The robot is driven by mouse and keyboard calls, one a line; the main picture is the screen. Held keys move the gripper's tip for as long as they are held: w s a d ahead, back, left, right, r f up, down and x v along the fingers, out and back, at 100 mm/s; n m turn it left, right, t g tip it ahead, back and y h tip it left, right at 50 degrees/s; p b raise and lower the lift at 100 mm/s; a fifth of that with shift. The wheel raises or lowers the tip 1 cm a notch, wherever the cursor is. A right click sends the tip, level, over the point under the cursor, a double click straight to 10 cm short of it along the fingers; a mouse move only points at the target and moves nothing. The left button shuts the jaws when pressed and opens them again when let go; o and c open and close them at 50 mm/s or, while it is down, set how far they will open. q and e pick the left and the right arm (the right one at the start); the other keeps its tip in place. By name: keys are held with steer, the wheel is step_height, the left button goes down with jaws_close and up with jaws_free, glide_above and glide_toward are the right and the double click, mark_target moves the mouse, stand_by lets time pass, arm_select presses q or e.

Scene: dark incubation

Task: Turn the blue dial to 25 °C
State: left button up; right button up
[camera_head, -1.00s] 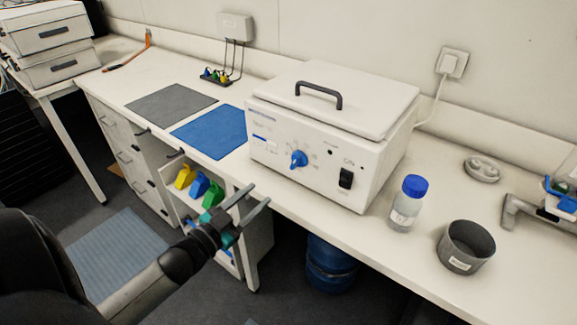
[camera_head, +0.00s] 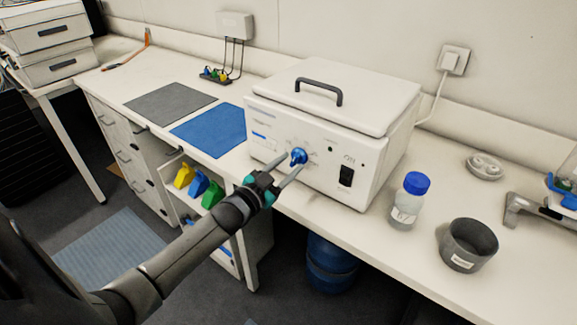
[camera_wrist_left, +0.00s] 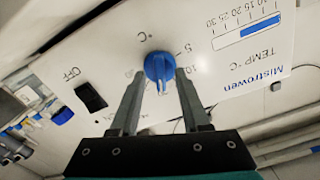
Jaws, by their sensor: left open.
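The blue dial (camera_head: 299,156) sits on the front panel of the white incubator box (camera_head: 330,125). It also shows in the left wrist view (camera_wrist_left: 158,65), with a pale pointer facing down the picture between my fingers. My left gripper (camera_head: 296,161) is open at the dial, one finger on each side of it. In the left wrist view the fingertips (camera_wrist_left: 160,75) lie close to the dial's rim; I cannot tell if they touch. Some scale numbers around the dial are hidden. A printed temperature scale with a blue bar (camera_wrist_left: 250,30) is on the panel.
A black power switch (camera_head: 346,176) is right of the dial. A blue-capped bottle (camera_head: 407,215) and a dark cup (camera_head: 468,245) stand right of the box. A blue mat (camera_head: 208,130) lies to its left. An open drawer with colored items (camera_head: 198,183) is below the bench.

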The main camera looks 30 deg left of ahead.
arm_select(q)
steer(key=shift+w, duration=0.1)
jaws_close()
stand_by(0.4)
